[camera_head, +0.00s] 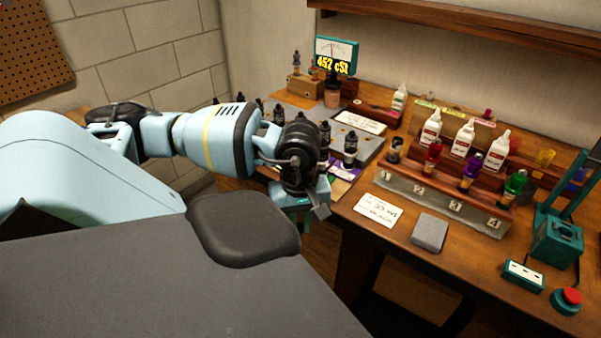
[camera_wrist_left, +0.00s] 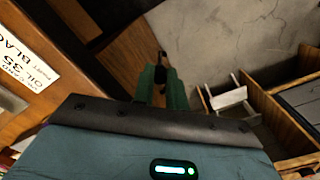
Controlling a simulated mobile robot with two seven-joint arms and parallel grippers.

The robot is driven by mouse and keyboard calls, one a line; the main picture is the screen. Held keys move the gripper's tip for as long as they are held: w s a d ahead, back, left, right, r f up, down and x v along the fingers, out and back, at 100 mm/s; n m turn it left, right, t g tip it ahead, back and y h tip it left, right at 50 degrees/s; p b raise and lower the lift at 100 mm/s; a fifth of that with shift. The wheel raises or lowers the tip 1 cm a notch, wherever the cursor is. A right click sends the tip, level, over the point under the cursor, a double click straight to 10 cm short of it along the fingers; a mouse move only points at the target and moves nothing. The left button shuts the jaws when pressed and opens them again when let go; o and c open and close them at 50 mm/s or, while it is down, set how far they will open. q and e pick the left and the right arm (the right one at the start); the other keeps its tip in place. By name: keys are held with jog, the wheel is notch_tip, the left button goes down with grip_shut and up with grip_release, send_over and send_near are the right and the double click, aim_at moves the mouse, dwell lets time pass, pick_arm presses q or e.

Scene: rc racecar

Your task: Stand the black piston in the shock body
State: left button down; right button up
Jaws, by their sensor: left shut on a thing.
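My left gripper (camera_head: 305,222) hangs in front of the table's front edge, left of the numbered rack. In the left wrist view, its green fingers (camera_wrist_left: 162,85) are shut on a small dark piece, which appears to be the black piston (camera_wrist_left: 162,59), at their tips. The head view does not show this piece clearly. The rack holds a dark grey body (camera_head: 395,150) at 1, a red one (camera_head: 432,158) at 2, a purple one (camera_head: 470,170) at 3 and a green one (camera_head: 513,186) at 4. I cannot tell which is the shock body meant. My right gripper is out of view.
Several black-topped pieces (camera_head: 350,150) stand on a grey tray (camera_head: 370,137) behind my left wrist. White bottles (camera_head: 463,138) stand behind the rack (camera_head: 440,205). A written card (camera_head: 378,210) and a grey block (camera_head: 429,232) lie in front. A teal press (camera_head: 557,240) and red button (camera_head: 571,296) are at right.

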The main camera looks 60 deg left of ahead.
pick_arm(q)
jog(key=w+d+r+m, duration=0.1)
jog(key=d+m, duration=0.5)
jog(key=d, duration=0.2)
jog(key=w+d+r+m, duration=0.1)
jog(key=w+d+m, duration=0.1)
jog(key=d+m, duration=0.5)
jog(key=shift+w+d+r, duration=0.2)
jog(key=shift+w+d, duration=0.05)
jog(key=shift+d, duration=0.9)
